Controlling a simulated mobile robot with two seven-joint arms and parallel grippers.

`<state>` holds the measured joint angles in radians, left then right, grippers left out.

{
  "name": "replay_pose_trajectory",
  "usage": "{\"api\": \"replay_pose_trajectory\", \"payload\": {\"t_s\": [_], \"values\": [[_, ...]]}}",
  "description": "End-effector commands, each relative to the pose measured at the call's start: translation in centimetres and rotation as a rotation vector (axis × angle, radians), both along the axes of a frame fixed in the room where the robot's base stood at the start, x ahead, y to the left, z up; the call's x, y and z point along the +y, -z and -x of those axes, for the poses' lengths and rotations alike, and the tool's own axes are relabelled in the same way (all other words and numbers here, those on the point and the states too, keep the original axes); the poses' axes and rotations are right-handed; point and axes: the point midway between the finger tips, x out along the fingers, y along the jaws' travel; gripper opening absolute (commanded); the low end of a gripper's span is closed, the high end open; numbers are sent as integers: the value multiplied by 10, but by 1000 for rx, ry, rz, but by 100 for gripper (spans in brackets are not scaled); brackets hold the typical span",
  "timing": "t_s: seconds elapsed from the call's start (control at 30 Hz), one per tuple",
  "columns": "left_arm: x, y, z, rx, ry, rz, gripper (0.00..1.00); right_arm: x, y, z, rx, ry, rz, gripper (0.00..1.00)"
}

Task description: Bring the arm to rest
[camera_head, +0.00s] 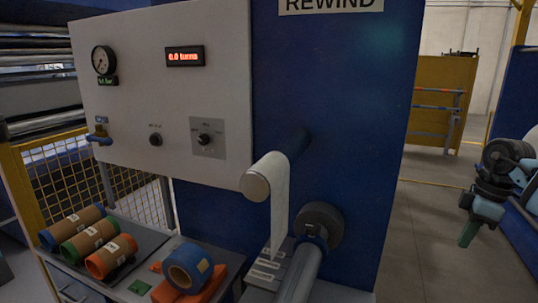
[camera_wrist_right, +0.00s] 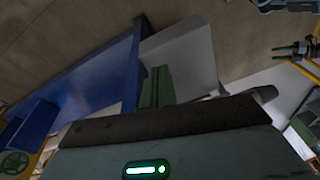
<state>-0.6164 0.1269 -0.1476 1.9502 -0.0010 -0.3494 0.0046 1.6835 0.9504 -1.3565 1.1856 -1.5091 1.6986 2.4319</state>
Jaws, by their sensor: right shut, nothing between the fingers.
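My right arm comes in at the right edge of the head view. My right gripper (camera_head: 469,235) hangs in the air there, pointing down over the floor, to the right of the blue machine (camera_head: 350,130). Its green fingers are shut with nothing between them. In the right wrist view the gripper (camera_wrist_right: 157,85) shows its fingers together above the dark edge of its own housing. It is apart from the machine and touches nothing that I can see. My left gripper is not in view in the head view.
The machine's roller (camera_head: 257,186) carries a hanging pale film strip; a grey shaft (camera_head: 303,272) sits below. Several coloured rolls lie on a dark tray (camera_head: 150,238); a blue roll (camera_head: 188,268) rests on an orange holder. The floor (camera_head: 425,240) between machine and arm is clear.

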Motion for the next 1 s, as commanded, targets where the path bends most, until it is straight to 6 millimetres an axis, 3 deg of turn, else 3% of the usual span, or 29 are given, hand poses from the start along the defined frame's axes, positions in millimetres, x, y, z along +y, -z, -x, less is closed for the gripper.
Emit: {"api": "replay_pose_trajectory", "payload": {"t_s": [0.27, 0.4, 0.6, 0.8, 1.0], "values": [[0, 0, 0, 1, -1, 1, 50, 64, 68, 0, -90, -261, -245, 0], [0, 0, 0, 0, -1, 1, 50, 106, 105, 8, -191, -391, -423, 0], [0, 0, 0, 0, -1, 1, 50, 156, 144, 24, -392, -492, -657, 0], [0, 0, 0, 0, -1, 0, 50, 184, 170, 42, -618, -475, -806, 0], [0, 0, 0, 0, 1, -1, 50, 188, 195, 59, -832, -371, -842, 0]]}}
